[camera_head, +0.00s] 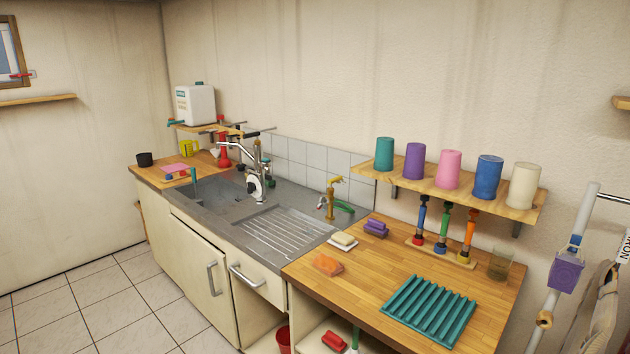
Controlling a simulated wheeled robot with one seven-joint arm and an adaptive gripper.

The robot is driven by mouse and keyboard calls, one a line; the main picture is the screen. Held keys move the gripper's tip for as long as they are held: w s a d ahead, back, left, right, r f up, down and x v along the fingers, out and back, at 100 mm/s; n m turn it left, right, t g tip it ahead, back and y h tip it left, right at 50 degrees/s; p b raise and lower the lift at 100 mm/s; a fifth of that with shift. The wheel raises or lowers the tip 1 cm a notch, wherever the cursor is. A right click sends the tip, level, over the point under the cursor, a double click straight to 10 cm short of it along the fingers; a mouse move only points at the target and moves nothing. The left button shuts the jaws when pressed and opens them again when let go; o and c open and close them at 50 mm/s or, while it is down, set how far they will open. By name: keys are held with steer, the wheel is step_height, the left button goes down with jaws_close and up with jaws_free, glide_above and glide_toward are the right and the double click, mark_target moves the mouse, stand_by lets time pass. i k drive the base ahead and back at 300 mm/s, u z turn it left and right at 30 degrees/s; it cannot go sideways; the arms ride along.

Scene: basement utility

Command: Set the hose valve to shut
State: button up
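A brass tap (331,202) with a yellow lever handle (335,181) stands at the back right of the sink unit; it looks like the hose valve. A green hose (345,206) comes off it to the right. The handle appears to lie roughly level across the top, but it is too small to tell whether the valve is open or shut. My gripper is not in view.
A chrome mixer faucet (236,151) rises beside the sink basin (215,196). The wooden worktop (375,300) holds a soap dish (342,241), an orange sponge (327,264) and a teal rack (428,310). A shelf (515,210) with several cylinders hangs above.

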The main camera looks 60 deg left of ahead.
mark_target(339, 178)
steer(key=k, duration=0.3)
steer(key=u, duration=0.75)
